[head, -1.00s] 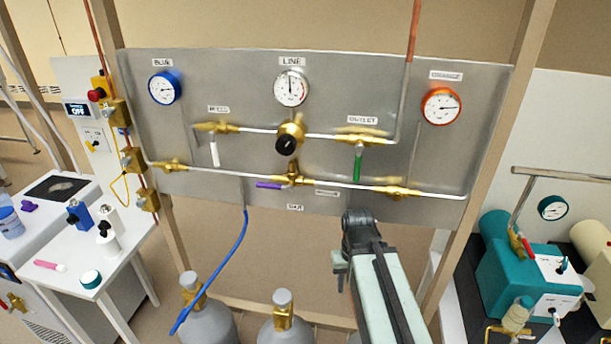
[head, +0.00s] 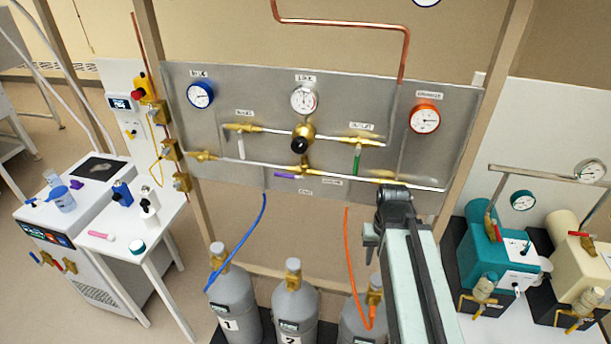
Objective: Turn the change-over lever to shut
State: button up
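The change-over lever (head: 285,175) is a purple handle at the bottom middle of the grey gas panel (head: 225,180). It points left, roughly level, from a brass valve body (head: 302,171) on the lower pipe. A small label sits right of the valve and another below it, both too blurred to read. My arm comes up from the bottom right, and its dark end (head: 370,240) is below and right of the lever, apart from it. The gripper's fingers cannot be made out.
Blue (head: 240,242) and orange (head: 352,265) hoses and grey cylinders (head: 294,305) stand below. Teal (head: 490,262) and cream pumps are at right.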

aim_at(300, 178)
jog(key=z, duration=1.1)
jog(key=k, duration=1.05)
jog(key=u, duration=1.3)
jog(key=i, duration=1.5)
jog(key=z, duration=0.05)
